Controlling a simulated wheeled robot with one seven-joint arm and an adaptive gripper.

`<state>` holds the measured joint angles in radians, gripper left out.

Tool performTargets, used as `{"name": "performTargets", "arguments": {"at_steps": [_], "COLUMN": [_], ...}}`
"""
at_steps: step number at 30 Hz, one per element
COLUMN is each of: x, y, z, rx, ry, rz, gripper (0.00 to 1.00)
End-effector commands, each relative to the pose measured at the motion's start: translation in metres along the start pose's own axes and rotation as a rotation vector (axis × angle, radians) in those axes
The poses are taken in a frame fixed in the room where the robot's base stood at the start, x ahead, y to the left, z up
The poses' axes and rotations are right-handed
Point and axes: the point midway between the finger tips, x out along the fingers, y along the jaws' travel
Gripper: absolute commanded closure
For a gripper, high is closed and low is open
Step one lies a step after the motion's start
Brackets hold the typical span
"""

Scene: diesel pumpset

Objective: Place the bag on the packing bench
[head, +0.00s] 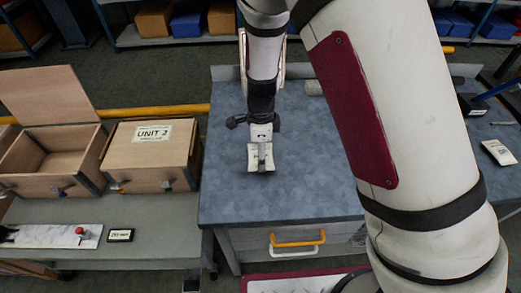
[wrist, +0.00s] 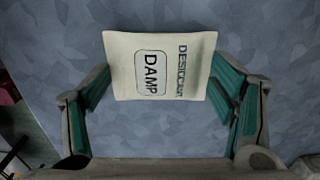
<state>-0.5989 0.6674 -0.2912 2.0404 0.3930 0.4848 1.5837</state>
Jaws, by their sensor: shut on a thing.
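The bag (head: 261,158) is a small cream packet. In the wrist view the bag (wrist: 158,66) shows the words "DESICCANT" and "DAMP" between the green-padded fingers. My gripper (head: 261,146) points down and is shut on the bag; it also shows in the wrist view (wrist: 163,84). My arm hides part of the bench's right side.
To the left, an open wooden box (head: 48,160) and a closed box marked "UNIT 2" (head: 152,153) stand on a grey bench (head: 170,235). A white label card (head: 499,152) lies at far right. The bench top around the bag is clear.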

Motion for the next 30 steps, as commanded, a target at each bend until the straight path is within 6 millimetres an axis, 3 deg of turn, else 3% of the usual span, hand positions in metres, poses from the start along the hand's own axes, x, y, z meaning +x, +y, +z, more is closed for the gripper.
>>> {"name": "performTargets", "arguments": {"at_steps": [6, 7, 9, 22, 26, 30], "x": [0.003, 0.003, 0.003, -0.002, -0.017, -0.045], "y": [0.0, 0.0, 0.0, 0.0, -0.001, -0.001], "z": [0.0, 0.0, 0.0, 0.0, 0.001, 0.001], "rx": [0.0, 0.0, 0.0, 0.0, -0.002, -0.001], "ry": [0.0, 0.0, 0.0, 0.0, 0.0, -0.001], "rz": [0.0, 0.0, 0.0, -0.001, -0.004, -0.005], "gripper": [0.53, 0.18, 0.02, 0.02, 0.02, 0.02]}}
